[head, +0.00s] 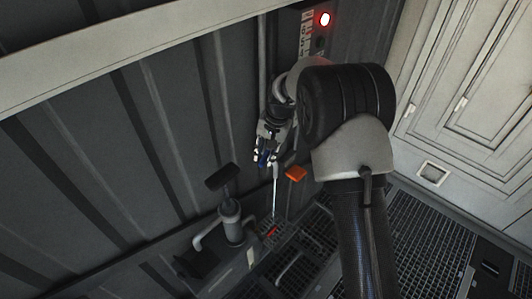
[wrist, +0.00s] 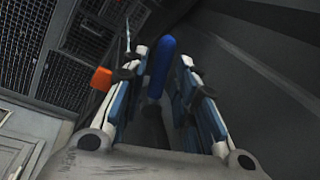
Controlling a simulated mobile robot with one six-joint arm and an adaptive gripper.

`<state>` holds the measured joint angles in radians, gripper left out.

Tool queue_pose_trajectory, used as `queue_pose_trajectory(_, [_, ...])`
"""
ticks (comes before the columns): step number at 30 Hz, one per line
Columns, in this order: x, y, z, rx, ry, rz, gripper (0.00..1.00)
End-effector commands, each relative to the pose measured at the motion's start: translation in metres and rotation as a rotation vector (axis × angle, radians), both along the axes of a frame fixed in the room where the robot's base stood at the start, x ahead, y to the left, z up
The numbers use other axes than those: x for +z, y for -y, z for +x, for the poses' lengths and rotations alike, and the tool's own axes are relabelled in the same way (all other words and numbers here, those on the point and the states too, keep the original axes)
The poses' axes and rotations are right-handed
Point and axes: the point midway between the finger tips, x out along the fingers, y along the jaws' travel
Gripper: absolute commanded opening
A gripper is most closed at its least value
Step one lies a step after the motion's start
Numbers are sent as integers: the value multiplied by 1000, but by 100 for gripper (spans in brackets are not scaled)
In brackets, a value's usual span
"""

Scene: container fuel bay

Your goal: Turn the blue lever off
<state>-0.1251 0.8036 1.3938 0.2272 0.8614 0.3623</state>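The blue lever (wrist: 160,65) shows in the wrist view as a blue rounded handle on a dark stem. It lies between the two fingers of my gripper (wrist: 164,75), which are apart, with a narrow gap visible on each side. In the head view my gripper (head: 268,148) is by the ribbed wall, with a dark blue spot, likely the lever's handle (head: 263,158), at its fingertips. The lever's base is hidden by my gripper and arm.
A thin metal rod (head: 275,195) stands below. A grey pump-like fixture (head: 232,222) is lower left. A red lamp (head: 325,19) glows on the wall panel.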

Motion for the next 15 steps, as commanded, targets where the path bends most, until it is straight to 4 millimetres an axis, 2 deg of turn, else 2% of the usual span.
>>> queue_pose_trajectory(10, [0,0,0,0,0,0,1])
queue_pose_trajectory(15, [0,0,0,0,0,0,0])
